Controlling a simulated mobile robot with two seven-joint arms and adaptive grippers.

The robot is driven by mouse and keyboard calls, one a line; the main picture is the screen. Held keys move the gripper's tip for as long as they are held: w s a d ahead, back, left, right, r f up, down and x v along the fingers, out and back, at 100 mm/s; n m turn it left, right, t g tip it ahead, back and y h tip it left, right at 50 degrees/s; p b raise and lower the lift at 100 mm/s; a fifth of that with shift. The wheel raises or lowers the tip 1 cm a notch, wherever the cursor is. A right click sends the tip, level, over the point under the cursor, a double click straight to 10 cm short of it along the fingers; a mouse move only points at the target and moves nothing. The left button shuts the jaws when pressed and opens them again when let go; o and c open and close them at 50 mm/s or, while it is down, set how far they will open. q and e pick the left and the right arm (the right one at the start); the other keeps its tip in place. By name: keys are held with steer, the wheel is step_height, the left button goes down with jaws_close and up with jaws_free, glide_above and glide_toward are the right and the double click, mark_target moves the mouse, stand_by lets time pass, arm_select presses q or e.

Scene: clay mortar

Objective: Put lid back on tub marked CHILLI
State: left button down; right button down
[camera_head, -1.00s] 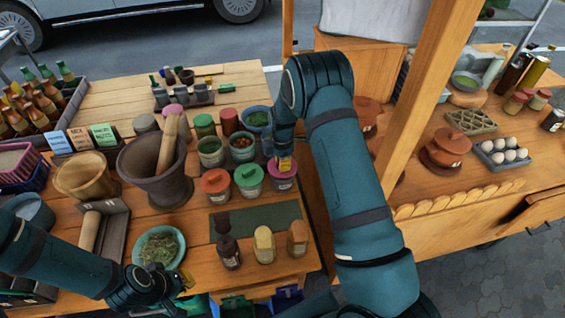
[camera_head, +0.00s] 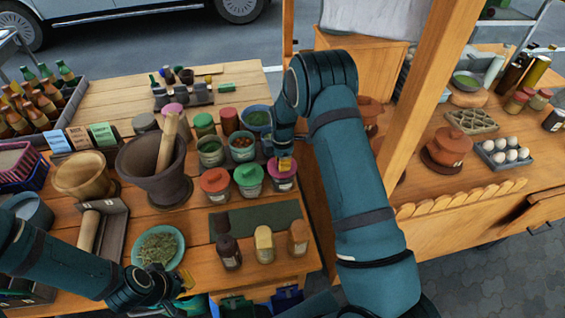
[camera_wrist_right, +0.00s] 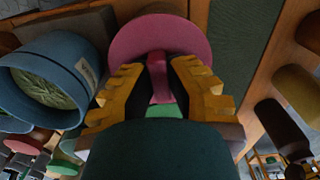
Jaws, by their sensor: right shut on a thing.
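My right gripper (camera_head: 284,163) is at the right end of the row of tubs. In the right wrist view its yellow fingers (camera_wrist_right: 160,80) are closed around the knob of a pink lid (camera_wrist_right: 160,35). In the head view this pink lid (camera_head: 271,171) sits at the top of a pale labelled tub (camera_head: 284,185); I cannot tell whether it rests fully on it. Two open tubs stand behind, one with green contents (camera_head: 210,147) and one with reddish contents (camera_head: 242,141). No label is readable as CHILLI. My left gripper (camera_head: 181,287) is low at the left, its fingers unclear.
A red-lidded tub (camera_head: 215,182) and a green-lidded tub (camera_head: 248,176) stand just left of the pink lid. A dark green mat (camera_head: 270,214) lies in front, with several bottles before it. A mortar (camera_head: 155,175) stands left. A wooden post (camera_head: 420,90) rises right of my right arm.

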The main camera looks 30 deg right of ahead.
stand_by(0.3)
steer(key=shift+c, duration=1.9)
jaws_free()
